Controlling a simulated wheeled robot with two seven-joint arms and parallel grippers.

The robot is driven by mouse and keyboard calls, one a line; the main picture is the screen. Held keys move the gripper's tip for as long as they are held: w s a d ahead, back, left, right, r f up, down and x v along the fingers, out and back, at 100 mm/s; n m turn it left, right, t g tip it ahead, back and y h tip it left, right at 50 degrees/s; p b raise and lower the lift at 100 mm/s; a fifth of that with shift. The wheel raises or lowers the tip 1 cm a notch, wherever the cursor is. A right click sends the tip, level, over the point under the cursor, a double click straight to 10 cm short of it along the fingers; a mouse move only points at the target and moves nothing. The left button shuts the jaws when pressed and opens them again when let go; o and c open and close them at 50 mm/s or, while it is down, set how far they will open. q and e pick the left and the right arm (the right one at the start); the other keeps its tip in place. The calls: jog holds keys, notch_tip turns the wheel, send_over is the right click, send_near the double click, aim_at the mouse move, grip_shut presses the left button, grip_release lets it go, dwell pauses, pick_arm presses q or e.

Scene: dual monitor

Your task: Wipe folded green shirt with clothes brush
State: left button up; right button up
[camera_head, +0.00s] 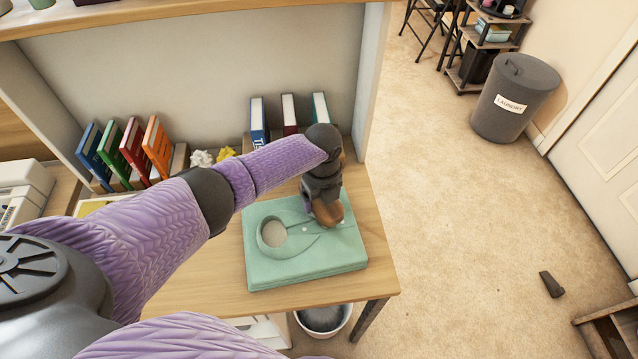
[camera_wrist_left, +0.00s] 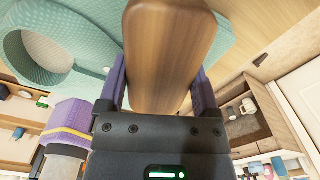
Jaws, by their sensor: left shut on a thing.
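The folded green shirt (camera_head: 300,264) lies flat near the right end of the wooden desk, its round collar opening facing up. In the left wrist view the shirt (camera_wrist_left: 90,22) fills the upper left. My left gripper (camera_head: 325,198) is over the shirt's far right part, shut on the brown wooden clothes brush (camera_head: 328,213). The brush's wooden back (camera_wrist_left: 168,45) sits between the two fingers in the left wrist view. The brush is at the shirt's surface; its bristles are hidden, so I cannot tell whether they touch. My right gripper is out of view.
Books (camera_head: 125,150) and binders (camera_head: 290,112) stand along the desk's back, with crumpled paper (camera_head: 203,158) between them. A white machine (camera_head: 22,190) is at the left. A bin (camera_head: 322,318) stands below the front edge. A grey laundry bin (camera_head: 512,98) stands on the open floor.

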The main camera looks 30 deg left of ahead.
aim_at(328, 219)
pick_arm(q)
jog(key=shift+s+d+r+p, duration=0.25)
jog(key=shift+s+d+p, duration=0.45)
jog(key=shift+s, duration=0.15)
jog(key=shift+s+d+f, duration=0.15)
jog(key=shift+s+f, duration=0.05)
jog(key=shift+s+d+r+p, duration=0.1)
jog(key=shift+s+d+p, duration=0.7)
jog(key=shift+s+p, duration=0.3)
jog(key=shift+s+d+p, duration=1.1)
jog(key=shift+s+p, duration=0.1)
jog(key=shift+s, duration=0.1)
jog(key=shift+s+d+f, duration=0.25)
jog(key=shift+s, duration=0.05)
jog(key=shift+s+d+p, duration=0.8)
jog(key=shift+s+p, duration=0.15)
jog(key=shift+s, duration=0.05)
jog(key=shift+s+d, duration=0.2)
jog(key=shift+s, duration=0.05)
jog(key=shift+f, duration=0.1)
